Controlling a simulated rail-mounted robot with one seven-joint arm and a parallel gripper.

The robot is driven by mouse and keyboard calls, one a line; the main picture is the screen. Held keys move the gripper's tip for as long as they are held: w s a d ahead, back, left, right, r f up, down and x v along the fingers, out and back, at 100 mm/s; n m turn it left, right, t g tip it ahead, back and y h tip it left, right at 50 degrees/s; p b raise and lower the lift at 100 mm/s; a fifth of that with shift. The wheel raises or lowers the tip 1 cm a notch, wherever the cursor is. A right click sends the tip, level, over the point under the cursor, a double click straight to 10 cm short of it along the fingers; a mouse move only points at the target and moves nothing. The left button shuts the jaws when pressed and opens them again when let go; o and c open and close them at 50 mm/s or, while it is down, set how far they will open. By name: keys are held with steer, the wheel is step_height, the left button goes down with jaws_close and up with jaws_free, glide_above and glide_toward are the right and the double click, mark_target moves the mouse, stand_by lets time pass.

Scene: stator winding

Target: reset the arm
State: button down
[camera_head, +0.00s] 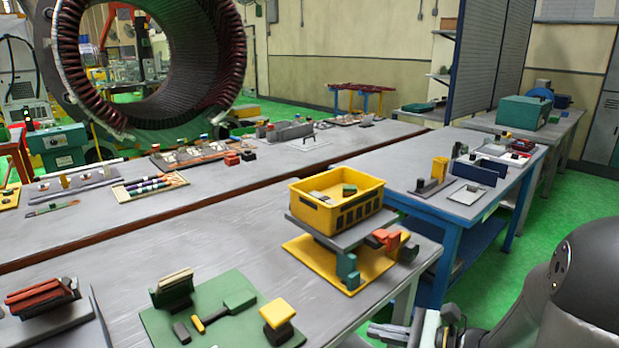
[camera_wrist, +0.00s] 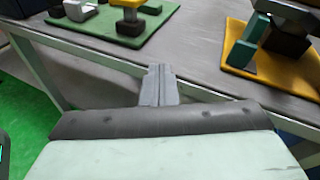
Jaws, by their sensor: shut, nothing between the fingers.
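My gripper (camera_wrist: 158,72) shows in the wrist view with its grey fingers together and nothing between them. It is in front of the near edge of the grey workbench (camera_wrist: 190,62), apart from the fixtures on it. In the head view, part of my gripper (camera_head: 380,332) shows at the bottom, beside the bench's right front edge. My dark rounded arm link fills the lower right corner there.
On the near bench stand a green fixture plate (camera_head: 215,320) and a yellow base (camera_head: 325,262) carrying a yellow crate (camera_head: 310,212). A blue-framed table (camera_head: 425,205) stands behind. A large stator ring (camera_head: 225,50) is at upper left. Green floor (camera_head: 540,230) is clear at right.

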steer(key=s+a+r+n+g+h+p, duration=0.1)
steer(key=s+a+n+g+h+p, duration=0.15)
steer(key=s+a+n+g, duration=0.35)
steer(key=s+a+r+n+g+h+p, duration=0.1)
steer(key=s+a+n+g+h, duration=0.2)
steer(key=s+n, duration=0.45)
steer(key=s+d+r+n+t+h+p, duration=0.1)
steer(key=s+d+r+n+h, duration=0.1)
steer(key=d+n+h, duration=0.4)
steer(key=n+h, duration=0.1)
steer(key=n, duration=0.2)
steer(key=shift+s+d+r+h+p, duration=0.25)
steer(key=shift+s+h+p, duration=0.1)
steer(key=shift+s, duration=0.05)
